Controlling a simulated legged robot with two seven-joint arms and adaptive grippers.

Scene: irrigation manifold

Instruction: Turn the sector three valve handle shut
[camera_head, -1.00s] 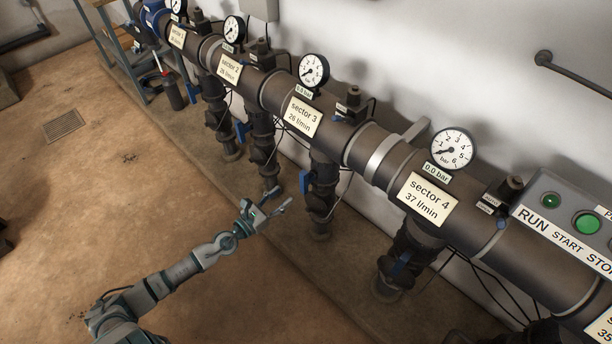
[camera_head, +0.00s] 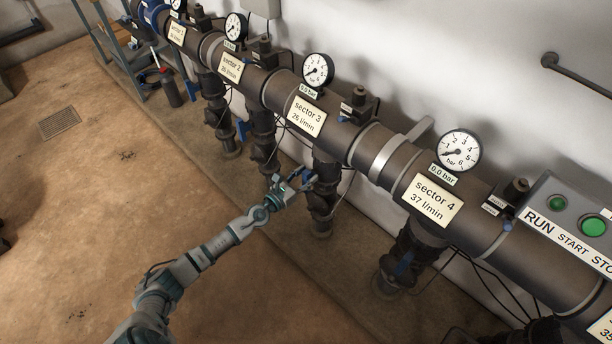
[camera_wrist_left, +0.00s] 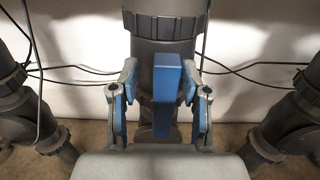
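The sector 3 valve handle, a blue lever (camera_head: 307,175), is on the dark drop pipe below the "sector 3" label (camera_head: 308,116). In the left wrist view the blue handle (camera_wrist_left: 167,90) hangs down in front of the grey pipe. My left gripper (camera_head: 302,181) is at this handle. In the wrist view its two fingers (camera_wrist_left: 160,95) are open, one on each side of the handle. A gap shows on the left; whether the right finger touches is unclear. My right gripper is not in view.
The sector 4 drop pipe with its blue handle (camera_head: 404,263) stands to the right, and the sector 2 handle (camera_head: 243,130) to the left. Thin black cables run beside the pipes. The brown floor (camera_head: 90,200) on the left is mostly clear.

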